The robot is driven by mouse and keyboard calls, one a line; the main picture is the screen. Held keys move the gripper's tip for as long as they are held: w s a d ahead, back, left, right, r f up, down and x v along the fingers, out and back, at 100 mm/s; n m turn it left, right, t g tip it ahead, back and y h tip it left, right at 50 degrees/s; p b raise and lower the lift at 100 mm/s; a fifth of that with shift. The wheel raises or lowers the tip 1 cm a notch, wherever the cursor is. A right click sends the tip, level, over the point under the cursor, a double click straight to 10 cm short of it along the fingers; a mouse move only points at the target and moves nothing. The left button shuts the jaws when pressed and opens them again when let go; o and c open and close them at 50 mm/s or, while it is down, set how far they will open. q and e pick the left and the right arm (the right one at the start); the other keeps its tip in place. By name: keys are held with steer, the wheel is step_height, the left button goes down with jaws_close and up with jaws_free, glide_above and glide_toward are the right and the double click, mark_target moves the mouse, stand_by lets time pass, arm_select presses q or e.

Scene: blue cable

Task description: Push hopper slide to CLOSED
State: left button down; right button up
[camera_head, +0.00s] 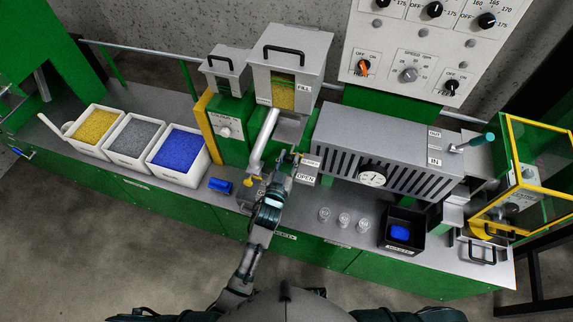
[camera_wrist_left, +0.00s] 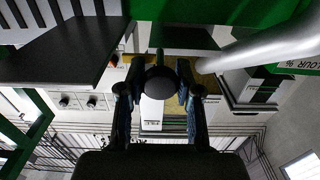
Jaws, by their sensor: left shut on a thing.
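The grey hopper (camera_head: 303,78) stands on the extruder, with yellow pellets (camera_head: 283,97) behind its FILL window. Below it, small white plates sit at the throat; the lower one reads OPEN (camera_head: 305,178), and the upper one (camera_head: 311,163) is too small to read surely. My left gripper (camera_head: 288,160) is at the throat beside these plates. In the left wrist view its two fingers (camera_wrist_left: 160,100) stand on either side of a dark round knob (camera_wrist_left: 161,79), shut on it. The slide itself is mostly hidden by my gripper, so its position cannot be told. My right gripper does not show.
A silver tube (camera_head: 265,140) slopes close beside my left gripper. The slotted barrel cover (camera_head: 400,155) is to its right. Clear cups (camera_head: 343,219) and a black tray (camera_head: 385,238) stand on the bench to the right. Pellet bins (camera_head: 205,165) and a blue block (camera_head: 220,186) are to the left.

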arm_select(q)
steer(key=shift+r, duration=0.1)
steer(key=c, duration=0.8)
jaws_free()
steer(key=shift+s, duration=0.2)
steer(key=v, duration=1.1)
steer(key=shift+s, duration=0.25)
steer(key=shift+a, duration=0.1)
